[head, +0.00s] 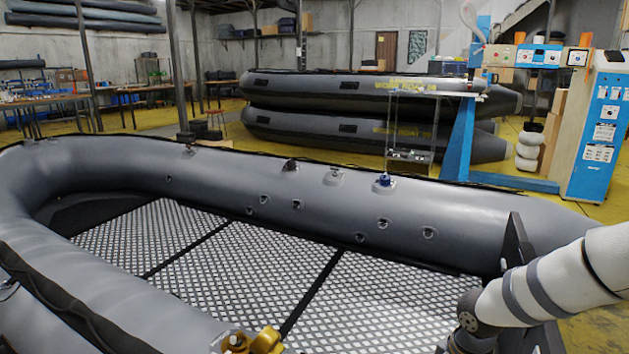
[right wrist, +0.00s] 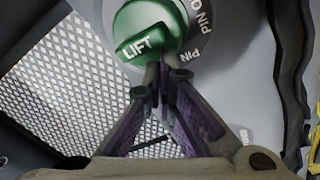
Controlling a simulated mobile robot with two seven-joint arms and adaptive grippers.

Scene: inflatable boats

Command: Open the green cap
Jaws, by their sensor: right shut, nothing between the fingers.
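The green cap (right wrist: 148,28) is at the top of the right wrist view, with the word LIFT in white on its front edge. It sits on a light grey disc (right wrist: 205,48) printed with PIN. My right gripper (right wrist: 164,75) has its fingers together and empty. The fingertips are just below the cap's lower edge in that view; I cannot tell whether they touch it. I cannot make out the green cap in the head view, where my right arm (head: 560,275) comes in from the right. My left gripper is not in view.
A large grey inflatable boat (head: 330,190) with a patterned floor (head: 240,260) fills the foreground. A blue cap (head: 384,180) is on its far tube, and yellow fittings (head: 262,340) are at the bottom edge. Stacked boats (head: 340,125) and a blue machine (head: 602,135) stand behind.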

